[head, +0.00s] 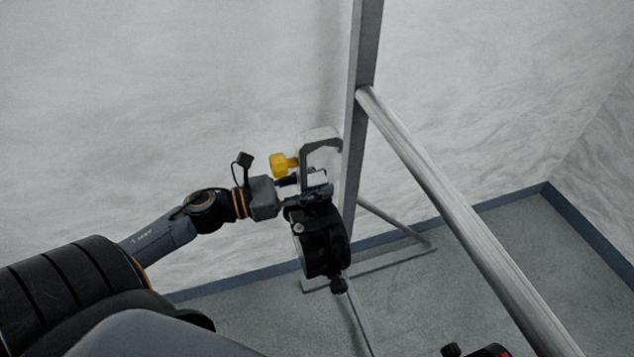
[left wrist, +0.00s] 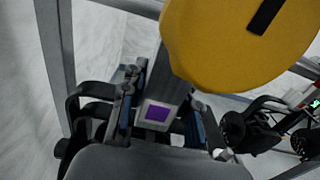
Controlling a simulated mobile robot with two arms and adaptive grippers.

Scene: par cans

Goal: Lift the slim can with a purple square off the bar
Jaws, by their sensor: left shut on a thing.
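The slim can (head: 322,242) is black and hangs upright below its grey hook clamp (head: 322,143), which has a yellow knob (head: 284,164). My left gripper (head: 302,188) is shut on the can's mount, just under the clamp. In the left wrist view, the purple square (left wrist: 158,111) shows on a pale plate between the fingers of my left gripper (left wrist: 165,118), and the yellow knob (left wrist: 240,40) fills the top. The bar (head: 455,215) slopes down to the right. In the head view the clamp appears to the left of the bar, apart from it.
A grey upright post (head: 362,60) stands right beside the clamp, with a floor foot (head: 385,265) below. A dark item with red (head: 490,351) shows at the bottom edge of the head view. Dark equipment (left wrist: 262,125) shows right in the wrist view.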

